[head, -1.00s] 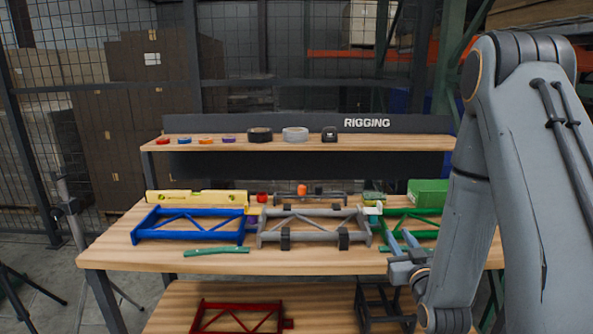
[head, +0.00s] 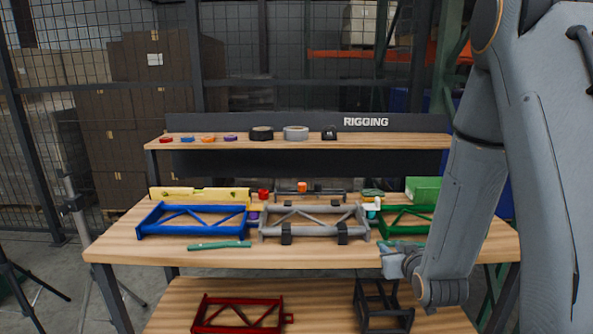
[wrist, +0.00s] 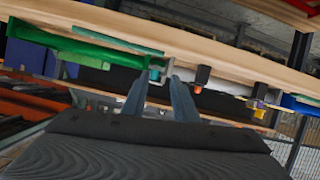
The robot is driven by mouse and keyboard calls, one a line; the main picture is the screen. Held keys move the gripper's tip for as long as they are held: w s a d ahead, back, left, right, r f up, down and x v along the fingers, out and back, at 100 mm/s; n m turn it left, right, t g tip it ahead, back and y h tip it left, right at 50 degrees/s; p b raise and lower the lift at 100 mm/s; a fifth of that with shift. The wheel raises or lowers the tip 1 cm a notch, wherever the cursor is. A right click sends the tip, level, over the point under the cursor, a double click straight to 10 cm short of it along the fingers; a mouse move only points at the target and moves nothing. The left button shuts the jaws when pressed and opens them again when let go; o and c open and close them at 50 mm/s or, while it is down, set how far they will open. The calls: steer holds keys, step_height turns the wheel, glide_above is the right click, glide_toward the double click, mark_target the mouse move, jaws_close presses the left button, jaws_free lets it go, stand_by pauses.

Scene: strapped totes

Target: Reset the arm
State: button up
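My arm stands at the right of the head view, bent down toward the front of the bench. My gripper (wrist: 159,92) shows two grey-blue fingers standing apart in the wrist view, with nothing visibly held. In the head view my gripper (head: 392,254) is small and partly hidden by its own wrist, near the bench's front right edge. A small teal thing (wrist: 155,74) shows beyond the fingertips in the wrist view. I cannot tell its distance from them.
The wooden bench (head: 150,248) carries blue (head: 190,219), grey (head: 313,219) and green (head: 402,222) frames, a yellow level (head: 197,195) and a teal bar (head: 218,245). A shelf (head: 360,144) holds tape rolls. Red (head: 238,314) and black (head: 383,304) frames sit below.

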steer(key=s+a+g, duration=0.2)
steer(key=s+g, duration=0.2)
steer(key=s, duration=0.5)
steer(key=s+a+r+g, duration=0.1)
steer(key=s+a+g, duration=0.1)
steer(key=s+g, duration=0.3)
steer(key=s+a+r+m+g, duration=0.1)
steer(key=s+g, duration=0.3)
steer(key=s, duration=0.8)
steer(key=shift+s+a, duration=0.35)
steer(key=shift+a, duration=0.5)
